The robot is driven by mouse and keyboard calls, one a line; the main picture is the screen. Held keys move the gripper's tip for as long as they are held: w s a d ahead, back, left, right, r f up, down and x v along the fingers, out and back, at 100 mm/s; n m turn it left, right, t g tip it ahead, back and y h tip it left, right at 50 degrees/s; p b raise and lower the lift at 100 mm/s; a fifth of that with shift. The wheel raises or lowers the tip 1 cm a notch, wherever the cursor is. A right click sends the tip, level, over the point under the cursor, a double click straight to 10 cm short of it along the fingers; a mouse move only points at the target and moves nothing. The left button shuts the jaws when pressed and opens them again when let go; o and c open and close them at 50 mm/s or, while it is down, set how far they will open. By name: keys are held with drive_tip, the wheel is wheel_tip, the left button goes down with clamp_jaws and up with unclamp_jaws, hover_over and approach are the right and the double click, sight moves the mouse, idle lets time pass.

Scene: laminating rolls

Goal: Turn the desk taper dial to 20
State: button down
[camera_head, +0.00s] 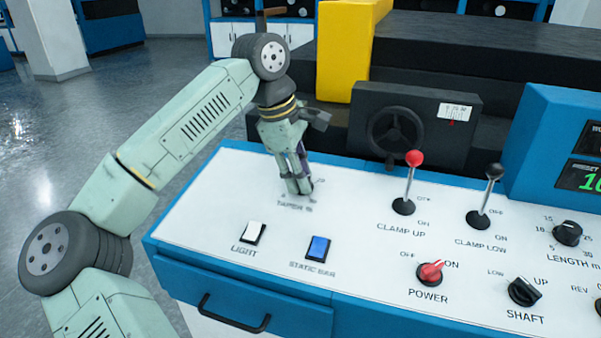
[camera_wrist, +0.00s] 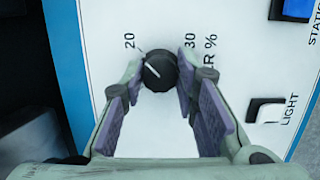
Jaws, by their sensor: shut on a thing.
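The taper dial (camera_wrist: 160,71) is a round black knob with a white pointer line, seen in the wrist view on the white panel. Its line slants toward the upper left, roughly toward the printed 20 (camera_wrist: 130,41); the printed 30 (camera_wrist: 190,41) is to the upper right. My gripper (camera_wrist: 157,75) is shut on the dial, with one finger on each side of the knob. In the head view my gripper (camera_head: 299,188) points down at the panel above the "TAPER %" label, and its fingers hide most of the dial.
The white panel (camera_head: 225,205) carries a light switch (camera_head: 253,232), a blue static bar switch (camera_head: 318,247), a red clamp lever (camera_head: 411,182), a black clamp lever (camera_head: 486,190) and a red power knob (camera_head: 430,272). A black handwheel (camera_head: 395,132) stands behind.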

drive_tip(key=c, duration=1.2)
unclamp_jaws()
drive_tip(key=shift+c, duration=0.2)
drive_tip(key=v, duration=1.2)
